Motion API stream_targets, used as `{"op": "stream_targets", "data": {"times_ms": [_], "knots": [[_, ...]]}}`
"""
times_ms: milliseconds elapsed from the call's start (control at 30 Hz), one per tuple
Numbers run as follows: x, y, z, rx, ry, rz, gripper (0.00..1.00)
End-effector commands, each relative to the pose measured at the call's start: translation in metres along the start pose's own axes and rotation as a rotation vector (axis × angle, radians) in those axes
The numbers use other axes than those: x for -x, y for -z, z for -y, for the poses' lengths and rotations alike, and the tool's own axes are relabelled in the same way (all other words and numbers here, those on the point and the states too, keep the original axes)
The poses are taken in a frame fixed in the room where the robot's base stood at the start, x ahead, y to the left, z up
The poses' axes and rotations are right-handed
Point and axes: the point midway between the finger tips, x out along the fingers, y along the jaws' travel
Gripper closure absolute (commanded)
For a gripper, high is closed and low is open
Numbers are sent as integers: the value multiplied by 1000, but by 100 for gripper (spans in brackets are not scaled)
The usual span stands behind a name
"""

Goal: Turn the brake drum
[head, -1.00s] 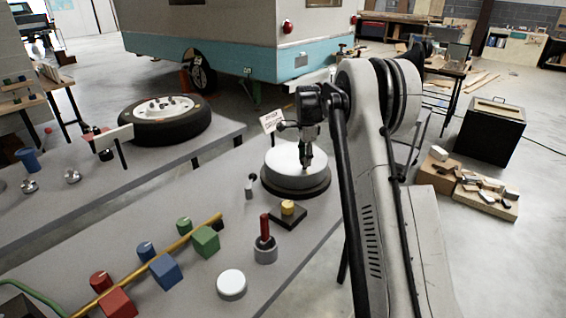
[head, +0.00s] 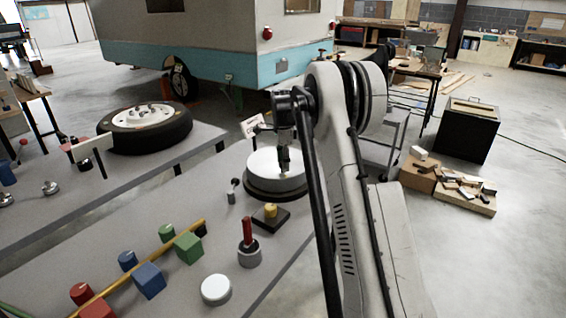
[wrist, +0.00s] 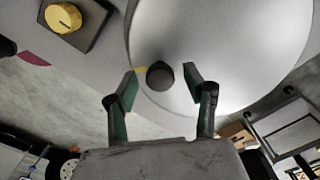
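The brake drum (head: 262,165) is a pale round cylinder on a dark round base on the grey bench. In the wrist view its pale top face (wrist: 240,50) fills the upper right, and a dark round peg (wrist: 160,76) stands near its edge, beside a small yellow mark. My gripper (head: 284,172) points down over the drum. In the wrist view my gripper (wrist: 161,80) is open, with one green-dark finger on each side of the peg and visible gaps. Whether the fingertips reach down to the peg's height is hard to tell.
A yellow knob on a dark plate (head: 284,222), a red-handled post (head: 248,245) and a white round button (head: 216,290) stand close to the drum. Coloured blocks and a yellow rod (head: 150,265) lie farther left. A wheel (head: 145,128) lies on the other bench.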

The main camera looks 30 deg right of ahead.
Motion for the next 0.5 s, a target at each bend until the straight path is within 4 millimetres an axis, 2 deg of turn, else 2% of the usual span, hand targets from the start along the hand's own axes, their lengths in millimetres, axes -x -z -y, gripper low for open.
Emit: {"op": "stream_targets", "data": {"times_ms": [267, 367, 500], "knots": [[4, 0, 0, 0, 0, -1, 53], [14, 0, 0, 0, 0, -1, 53], [38, 0, 0, 0, 0, -1, 53]]}}
